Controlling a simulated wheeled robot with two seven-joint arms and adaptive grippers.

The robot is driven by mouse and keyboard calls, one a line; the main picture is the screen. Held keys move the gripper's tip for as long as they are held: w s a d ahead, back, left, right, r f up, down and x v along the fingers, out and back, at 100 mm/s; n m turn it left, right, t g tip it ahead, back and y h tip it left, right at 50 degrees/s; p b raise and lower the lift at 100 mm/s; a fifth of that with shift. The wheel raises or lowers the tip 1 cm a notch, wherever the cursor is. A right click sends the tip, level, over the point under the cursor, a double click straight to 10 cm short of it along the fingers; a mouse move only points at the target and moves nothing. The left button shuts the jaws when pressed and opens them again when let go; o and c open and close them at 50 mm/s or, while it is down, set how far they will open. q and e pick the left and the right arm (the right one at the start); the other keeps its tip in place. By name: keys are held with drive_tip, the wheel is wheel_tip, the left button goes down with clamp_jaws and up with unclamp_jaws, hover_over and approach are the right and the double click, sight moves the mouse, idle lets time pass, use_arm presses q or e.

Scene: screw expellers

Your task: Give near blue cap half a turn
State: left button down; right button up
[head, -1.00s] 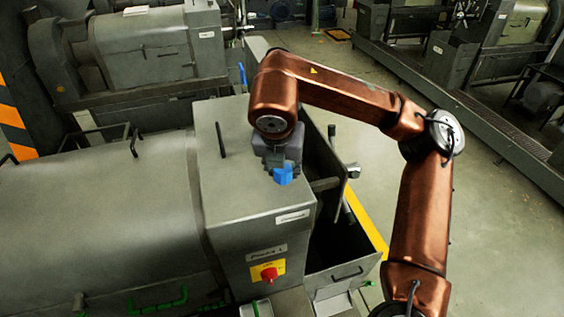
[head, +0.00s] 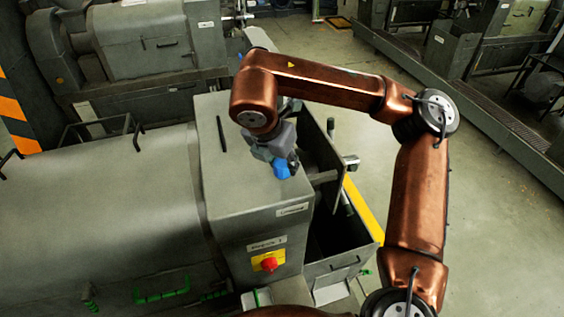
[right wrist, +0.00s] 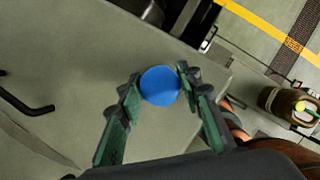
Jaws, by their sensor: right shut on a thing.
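The near blue cap (head: 281,169) sits on top of the grey machine housing (head: 235,205), close to its right edge. In the right wrist view the cap (right wrist: 160,86) shows as a round blue disc. My right gripper (head: 284,164) reaches down over it, and its fingers are shut on the cap from two opposite sides, as the right wrist view (right wrist: 157,88) shows. The gripper hides part of the cap in the head view. My left gripper is not in view.
A red knob (head: 269,264) on a yellow plate is on the housing's front. A black handle (head: 221,133) stands on the housing top. An open bin (head: 340,262) adjoins it at right. Another machine (head: 150,40) stands behind.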

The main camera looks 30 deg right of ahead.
drive_tip(key=shift+f, duration=0.1)
drive_tip(key=o, duration=1.2)
drive_tip(key=shift+c, duration=0.2)
drive_tip(key=shift+r, duration=0.25)
drive_tip(key=v, duration=1.1)
drive_tip(key=shift+r, duration=0.35)
drive_tip(key=shift+a, duration=0.15)
